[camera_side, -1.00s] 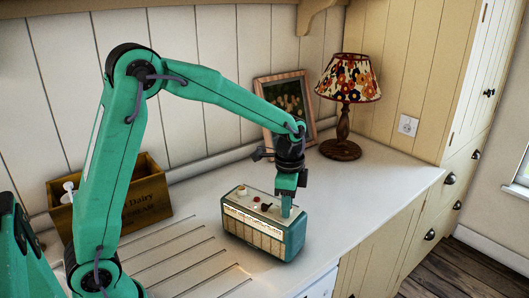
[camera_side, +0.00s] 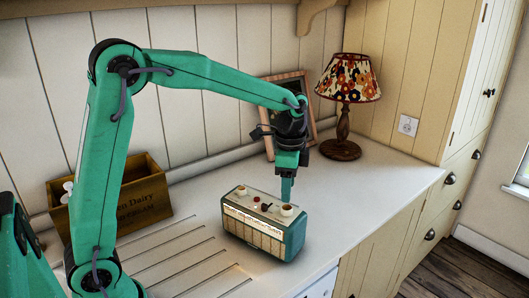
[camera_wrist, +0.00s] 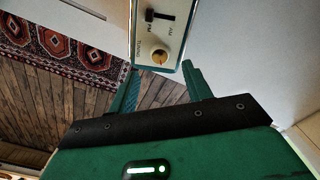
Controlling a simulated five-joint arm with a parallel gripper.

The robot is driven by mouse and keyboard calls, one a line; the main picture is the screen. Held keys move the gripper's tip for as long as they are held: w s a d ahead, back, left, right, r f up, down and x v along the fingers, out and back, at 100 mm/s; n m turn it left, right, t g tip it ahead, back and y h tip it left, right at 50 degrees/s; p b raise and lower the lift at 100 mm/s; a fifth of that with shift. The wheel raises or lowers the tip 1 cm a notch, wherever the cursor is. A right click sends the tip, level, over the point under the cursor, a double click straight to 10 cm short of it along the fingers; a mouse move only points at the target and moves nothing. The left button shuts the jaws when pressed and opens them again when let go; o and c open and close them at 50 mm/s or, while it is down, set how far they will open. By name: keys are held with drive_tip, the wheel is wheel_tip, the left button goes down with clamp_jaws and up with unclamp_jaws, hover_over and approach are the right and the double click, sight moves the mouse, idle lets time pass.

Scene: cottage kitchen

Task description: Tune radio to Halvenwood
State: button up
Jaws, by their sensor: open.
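The green radio (camera_side: 292,240) stands on the white counter, its tuning scale lit on the front. On its top are a cream knob at the left end (camera_side: 241,190), a dark switch (camera_side: 265,206) and a cream tuning knob (camera_side: 287,210) at the right end. My gripper (camera_side: 287,197) points down just above the tuning knob. In the wrist view the tuning knob (camera_wrist: 159,57) shows between my open, empty fingers (camera_wrist: 160,68), beside the dark AM/FM switch (camera_wrist: 160,16). The pointer on the lit scale is too small to read.
A wooden dairy crate (camera_side: 145,203) with white bottles stands left, behind my arm. A flowered lamp (camera_side: 341,148) and a framed picture (camera_side: 292,88) stand at the back. Drainer grooves run left of the radio. The counter (camera_side: 385,185) is clear to the right.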

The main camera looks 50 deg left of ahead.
sight(284, 208)
drive_tip(key=shift+r, duration=1.15)
drive_tip(key=s+r+n+t, duration=0.1)
drive_tip(key=s+n+t, duration=0.1)
drive_tip(key=s, duration=0.5)
drive_tip(key=s+a+r+n+t, duration=0.1)
drive_tip(key=s+n, duration=0.3)
drive_tip(key=s, duration=0.3)
drive_tip(key=s+a+r+n+t, duration=0.1)
drive_tip(key=s+n+t, duration=0.1)
drive_tip(key=s+n, duration=0.2)
drive_tip(key=shift+s+r+t, duration=0.25)
drive_tip(key=shift+s+t, duration=0.05)
drive_tip(key=shift+s, duration=1.5)
drive_tip(key=shift+c, duration=0.3)
